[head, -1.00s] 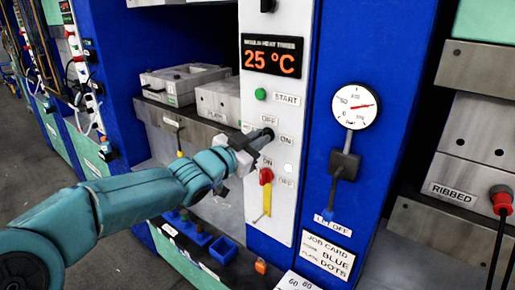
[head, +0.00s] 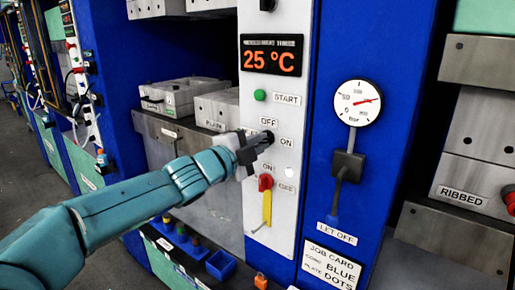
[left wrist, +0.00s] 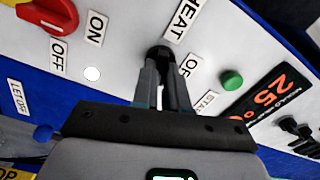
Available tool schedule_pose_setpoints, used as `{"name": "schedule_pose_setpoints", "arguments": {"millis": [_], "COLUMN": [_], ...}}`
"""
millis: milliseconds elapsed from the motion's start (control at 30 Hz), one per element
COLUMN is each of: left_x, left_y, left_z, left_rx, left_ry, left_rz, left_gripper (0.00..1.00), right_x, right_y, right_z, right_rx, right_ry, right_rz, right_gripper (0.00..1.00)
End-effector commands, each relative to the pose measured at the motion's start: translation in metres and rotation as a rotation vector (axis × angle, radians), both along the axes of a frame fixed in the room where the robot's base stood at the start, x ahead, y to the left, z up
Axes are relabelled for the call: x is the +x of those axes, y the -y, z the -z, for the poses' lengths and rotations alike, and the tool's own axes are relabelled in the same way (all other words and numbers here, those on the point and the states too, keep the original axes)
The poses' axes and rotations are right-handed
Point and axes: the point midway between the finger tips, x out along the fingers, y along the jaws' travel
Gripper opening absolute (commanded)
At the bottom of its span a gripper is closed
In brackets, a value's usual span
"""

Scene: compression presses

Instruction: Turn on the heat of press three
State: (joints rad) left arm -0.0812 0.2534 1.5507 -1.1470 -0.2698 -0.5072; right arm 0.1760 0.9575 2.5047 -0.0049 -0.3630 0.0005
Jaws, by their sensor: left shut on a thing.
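The black heat knob (head: 268,137) sits on the white panel of press three, with an OFF label above it and an ON label to its right. In the left wrist view the knob (left wrist: 158,52) is beside the HEAT label (left wrist: 182,20). My left gripper (head: 258,141) reaches it from the left and is shut on it. Its fingers (left wrist: 161,80) cover part of the knob, so its pointing direction is hard to tell. The orange display (head: 271,56) above reads 25 °C. My right gripper is not in view.
A green START button (head: 260,96) is above the knob. Below are a red and yellow switch (head: 266,194) and a white round spot (head: 289,172). A gauge (head: 357,102) and a LET OFF lever (head: 345,172) are on the blue post to the right.

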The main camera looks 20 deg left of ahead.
Motion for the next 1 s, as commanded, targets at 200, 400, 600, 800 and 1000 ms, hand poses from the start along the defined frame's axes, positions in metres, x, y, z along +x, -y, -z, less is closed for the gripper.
{"name": "schedule_pose_setpoints", "arguments": {"millis": [200, 400, 600, 800, 1000], "left_x": [-0.0003, -0.0002, -0.0003, -0.0002, -0.0001], "left_y": [0.0008, 0.0009, 0.0011, 0.0012, 0.0013], "left_z": [0.0024, 0.0024, 0.0024, 0.0025, 0.0028], "left_rx": [0.145, 0.231, 0.277, 0.291, 0.291], "left_ry": [0.052, 0.083, 0.099, 0.103, 0.103], "left_rz": [0.001, 0.002, 0.002, 0.003, 0.003], "left_gripper": [0.00, 0.00, 0.00, 0.00, 0.00], "right_x": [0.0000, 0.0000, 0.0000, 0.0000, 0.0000], "right_y": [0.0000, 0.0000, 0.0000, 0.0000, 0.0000], "right_z": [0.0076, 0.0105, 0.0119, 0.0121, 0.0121], "right_rx": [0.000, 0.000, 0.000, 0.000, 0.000], "right_ry": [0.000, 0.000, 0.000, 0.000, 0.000], "right_rz": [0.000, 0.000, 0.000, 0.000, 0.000], "right_gripper": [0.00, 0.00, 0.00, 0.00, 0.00]}}
